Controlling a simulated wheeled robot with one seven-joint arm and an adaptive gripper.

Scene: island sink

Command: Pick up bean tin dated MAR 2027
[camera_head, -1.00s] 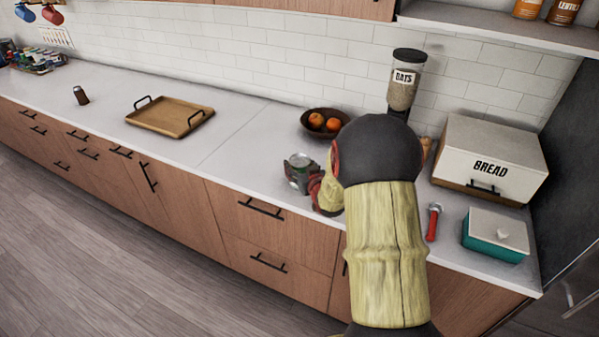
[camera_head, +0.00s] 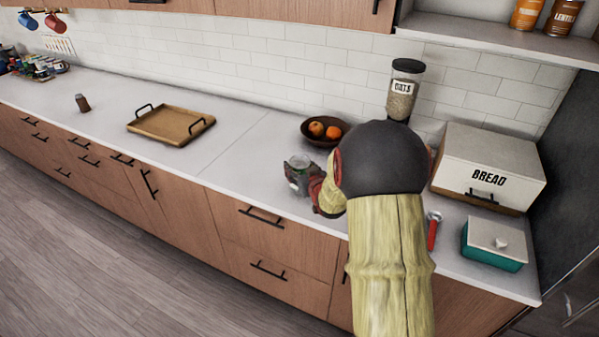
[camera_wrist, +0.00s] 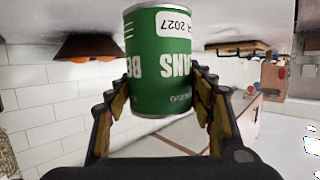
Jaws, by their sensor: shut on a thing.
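The green bean tin (camera_wrist: 160,45) is between the two fingers of my gripper (camera_wrist: 160,88), which is shut on its sides. In the wrist view its lettering and the white label are upside down; the label reads "2027" with an R before it, and the rest of the month is cut off. The whole wrist view is inverted, so the tin stands upright. In the head view the tin (camera_head: 299,161) shows small, partly hidden by my gripper (camera_head: 297,176), near the counter's front edge. I cannot tell if it touches the counter.
A dark bowl of oranges (camera_head: 311,134) is just behind the tin. A wooden tray (camera_head: 172,125) and small brown jar (camera_head: 82,103) stand to the left. An oats dispenser (camera_head: 403,90), bread box (camera_head: 490,160), red-handled tool (camera_head: 433,232) and teal container (camera_head: 492,255) are right.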

